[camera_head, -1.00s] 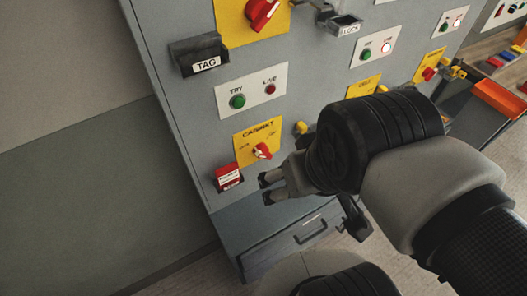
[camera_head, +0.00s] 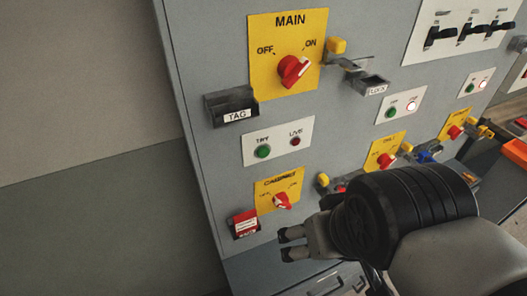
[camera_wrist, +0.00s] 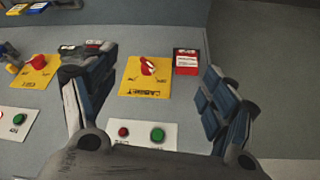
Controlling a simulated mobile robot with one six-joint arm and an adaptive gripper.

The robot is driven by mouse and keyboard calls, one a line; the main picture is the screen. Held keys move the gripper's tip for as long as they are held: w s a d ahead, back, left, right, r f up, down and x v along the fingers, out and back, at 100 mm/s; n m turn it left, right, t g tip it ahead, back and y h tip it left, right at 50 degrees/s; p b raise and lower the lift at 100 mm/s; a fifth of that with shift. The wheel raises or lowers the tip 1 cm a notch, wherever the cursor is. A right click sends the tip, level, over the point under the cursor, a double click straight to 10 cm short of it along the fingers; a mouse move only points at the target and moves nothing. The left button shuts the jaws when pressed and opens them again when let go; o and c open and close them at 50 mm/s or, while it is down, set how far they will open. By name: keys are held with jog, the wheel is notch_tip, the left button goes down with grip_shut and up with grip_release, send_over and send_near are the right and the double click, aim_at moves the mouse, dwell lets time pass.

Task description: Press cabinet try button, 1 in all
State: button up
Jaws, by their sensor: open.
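The cabinet try button (camera_head: 263,151) is a round green button on a white plate, left of a dark red LIVE lamp (camera_head: 295,141). Below the plate is the yellow CABINET switch plate (camera_head: 265,204) with a red rotary knob (camera_head: 282,201). In the wrist view the green button (camera_wrist: 157,135) and red lamp (camera_wrist: 123,131) appear upside down, low between the fingers. My gripper (camera_head: 290,243) is open and empty, below and right of the button in the head view, apart from it. In the wrist view its fingers (camera_wrist: 150,68) spread either side of the yellow plate.
A red tag (camera_head: 244,224) hangs left of the CABINET plate. A dark TAG holder (camera_head: 230,108) and a LOCK bracket (camera_head: 373,86) stick out from the panel. The MAIN switch (camera_head: 293,70) is above. More switch plates (camera_head: 385,152) lie to the right.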

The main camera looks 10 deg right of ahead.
grip_shut()
dwell(0.8)
dwell(1.3)
